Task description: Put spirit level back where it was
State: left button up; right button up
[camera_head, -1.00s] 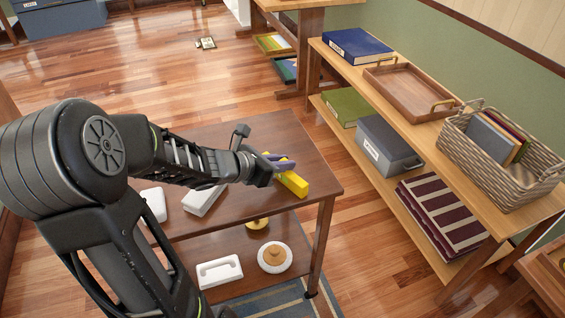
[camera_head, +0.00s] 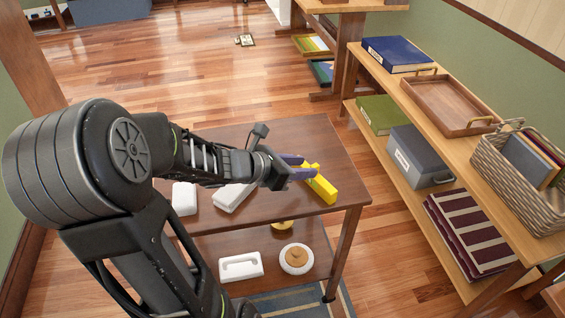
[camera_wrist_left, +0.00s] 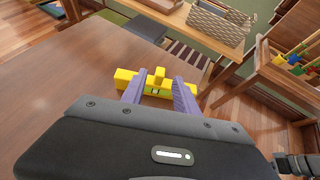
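The yellow spirit level (camera_head: 321,187) lies on the brown table top near its right edge. In the left wrist view the level (camera_wrist_left: 158,90) runs across in front of the fingertips, with a yellow block standing up at its middle. My left gripper (camera_head: 299,166) is just left of the level, its two purple fingers spread apart. In the left wrist view the left gripper (camera_wrist_left: 160,80) has one fingertip on each side of the yellow block, with visible gaps. Whether a finger touches the level cannot be told. My right gripper is not in view.
The table top (camera_head: 290,135) is clear behind the level. White items (camera_head: 233,195) lie on its left part, and more objects stand on its lower shelf (camera_head: 250,245). A wooden shelf unit at right carries a tray (camera_head: 445,104), a basket (camera_head: 525,180) and boxes. Floor separates them.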

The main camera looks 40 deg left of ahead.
pick_arm(q)
jog(key=p+v, duration=0.1)
jog(key=v, duration=0.6)
dwell(0.7)
